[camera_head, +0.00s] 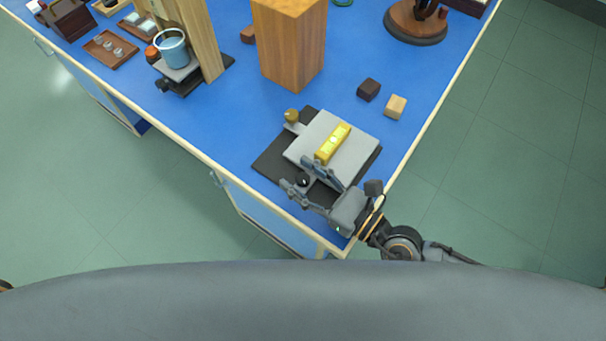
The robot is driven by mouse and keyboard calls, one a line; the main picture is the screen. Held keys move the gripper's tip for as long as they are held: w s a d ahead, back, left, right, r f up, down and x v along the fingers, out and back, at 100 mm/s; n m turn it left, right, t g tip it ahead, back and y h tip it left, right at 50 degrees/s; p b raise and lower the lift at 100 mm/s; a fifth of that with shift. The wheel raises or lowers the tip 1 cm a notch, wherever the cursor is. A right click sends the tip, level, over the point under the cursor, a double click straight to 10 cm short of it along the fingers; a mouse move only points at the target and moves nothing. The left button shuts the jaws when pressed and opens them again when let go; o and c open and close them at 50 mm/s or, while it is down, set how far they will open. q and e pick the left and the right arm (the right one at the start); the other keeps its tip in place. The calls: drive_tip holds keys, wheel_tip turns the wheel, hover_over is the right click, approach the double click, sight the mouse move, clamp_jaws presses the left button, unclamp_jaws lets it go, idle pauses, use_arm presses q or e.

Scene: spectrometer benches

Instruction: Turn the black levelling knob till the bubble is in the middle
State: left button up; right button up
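The levelling stage is a grey plate (352,150) on a dark base (267,166) near the bench's front corner. A yellow bubble level (332,144) lies on the plate; its bubble is too small to place. The black levelling knob (303,180) is at the plate's near side. A brass-coloured knob (291,116) is at its far left corner. My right gripper (299,174) reaches in from the lower right. Its fingers are apart, one on each side of the black knob, with no clear contact. My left gripper is not in view.
A tall wooden block (290,45) stands behind the stage. A dark cube (368,89) and a light wooden cube (395,106) lie to the right. A blue beaker (172,49) on a small stand is at the left. The blue bench top (215,118) left of the stage is clear.

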drive_tip(key=v, duration=1.2)
drive_tip(key=shift+s, duration=0.1)
idle(0.4)
